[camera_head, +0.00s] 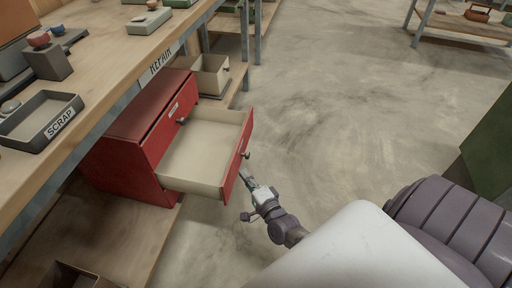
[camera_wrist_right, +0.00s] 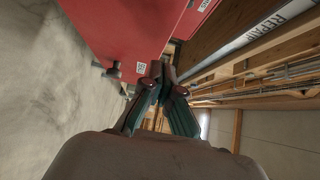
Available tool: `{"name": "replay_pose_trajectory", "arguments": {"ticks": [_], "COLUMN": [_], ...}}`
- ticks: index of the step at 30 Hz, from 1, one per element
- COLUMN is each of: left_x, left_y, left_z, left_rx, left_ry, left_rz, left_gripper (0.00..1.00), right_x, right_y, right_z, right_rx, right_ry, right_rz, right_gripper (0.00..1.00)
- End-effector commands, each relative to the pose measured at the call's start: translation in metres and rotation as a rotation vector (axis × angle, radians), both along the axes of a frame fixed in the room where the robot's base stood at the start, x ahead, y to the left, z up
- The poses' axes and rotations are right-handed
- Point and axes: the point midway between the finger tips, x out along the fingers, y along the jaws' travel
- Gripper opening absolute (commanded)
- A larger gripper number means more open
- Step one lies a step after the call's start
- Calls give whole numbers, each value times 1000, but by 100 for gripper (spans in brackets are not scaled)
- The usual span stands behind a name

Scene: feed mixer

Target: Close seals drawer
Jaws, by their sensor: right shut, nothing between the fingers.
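A red cabinet (camera_head: 130,145) stands on the low shelf under the bench. One drawer (camera_head: 205,150) is pulled far out to the right, and its pale inside looks empty. A dark knob (camera_head: 246,155) sits on its red front. The label on this drawer is not readable, so I cannot tell its name. My right gripper (camera_head: 246,177) is just outside the drawer front, near its lower end. In the right wrist view, the fingers (camera_wrist_right: 162,72) are shut and empty beside a red surface (camera_wrist_right: 125,28); contact is unclear. My left gripper is out of view.
Above is a bench with a SCRAP tray (camera_head: 40,120) and a REPAIR label (camera_head: 160,60). A pale open box (camera_head: 208,75) is on the shelf behind the cabinet. Concrete floor (camera_head: 330,110) is clear to the right of the drawer. A green object (camera_head: 490,150) stands at the right edge.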

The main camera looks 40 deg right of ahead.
Motion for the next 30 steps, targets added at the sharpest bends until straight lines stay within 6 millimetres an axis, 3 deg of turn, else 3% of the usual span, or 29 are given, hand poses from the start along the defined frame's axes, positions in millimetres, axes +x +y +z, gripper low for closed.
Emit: {"name": "replay_pose_trajectory", "arguments": {"ticks": [6,23,30], "left_x": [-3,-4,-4], "left_y": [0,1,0], "left_z": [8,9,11], "left_rx": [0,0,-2], "left_ry": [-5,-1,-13], "left_rz": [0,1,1], "left_gripper": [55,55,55], "right_x": [18,25,53], "right_y": [18,24,49], "right_z": [-1,-1,-1], "right_rx": [3,1,6], "right_ry": [2,2,-1], "right_rz": [1,2,2], "right_gripper": [0,0,0]}}
